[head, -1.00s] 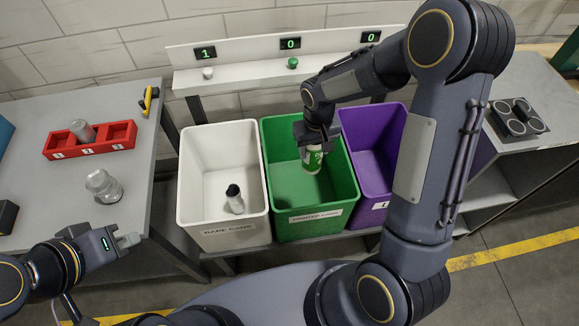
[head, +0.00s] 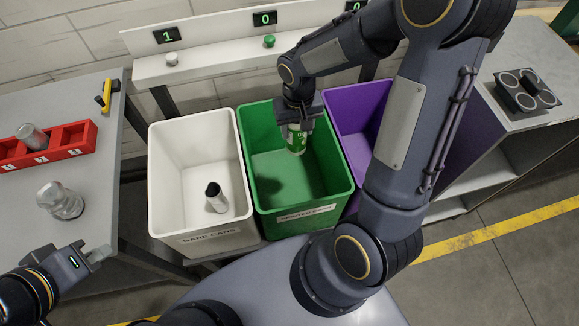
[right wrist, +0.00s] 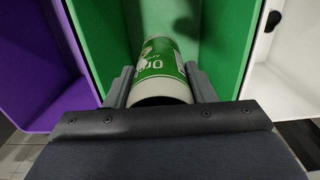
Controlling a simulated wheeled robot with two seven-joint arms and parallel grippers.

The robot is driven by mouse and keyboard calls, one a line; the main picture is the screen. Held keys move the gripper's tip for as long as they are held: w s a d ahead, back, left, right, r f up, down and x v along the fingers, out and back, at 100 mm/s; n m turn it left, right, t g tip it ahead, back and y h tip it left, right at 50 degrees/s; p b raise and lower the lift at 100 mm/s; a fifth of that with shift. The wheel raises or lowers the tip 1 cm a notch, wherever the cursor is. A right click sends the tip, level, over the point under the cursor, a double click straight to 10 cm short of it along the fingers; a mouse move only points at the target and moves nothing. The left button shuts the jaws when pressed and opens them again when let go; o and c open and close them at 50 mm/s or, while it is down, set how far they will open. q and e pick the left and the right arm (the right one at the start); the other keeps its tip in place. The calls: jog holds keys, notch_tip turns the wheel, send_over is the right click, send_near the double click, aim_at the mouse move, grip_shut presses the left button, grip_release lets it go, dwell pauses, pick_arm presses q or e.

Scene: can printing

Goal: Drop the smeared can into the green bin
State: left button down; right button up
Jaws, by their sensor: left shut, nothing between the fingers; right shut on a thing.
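The can (head: 297,139), white with a green printed band, is in my right gripper (head: 298,122), which is shut on it. The gripper holds the can inside the mouth of the green bin (head: 341,189), above its floor. In the right wrist view the can (right wrist: 158,68) sits between the two fingers (right wrist: 160,88), with the green wall behind it. A dark mark shows on its printed band there. My left gripper (head: 98,256) is shut and empty at the lower left, apart from the bins.
A white bin (head: 160,190) labelled for bare cans holds one can (head: 215,197). A purple bin (head: 360,95) stands right of the green one. The left table carries a red rack (head: 75,150) and a clear jar-like object (head: 60,200). Counters (head: 264,18) stand behind.

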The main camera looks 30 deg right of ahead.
aim_at(298, 141)
jog(key=shift+s+f+b, duration=0.1)
jog(key=shift+f+b, duration=2.2)
jog(key=shift+f, duration=0.7)
jog(key=o, duration=1)
jog(key=shift+r, duration=0.1)
notch_tip(298, 141, up, 7)
jog(key=shift+r, duration=0.35)
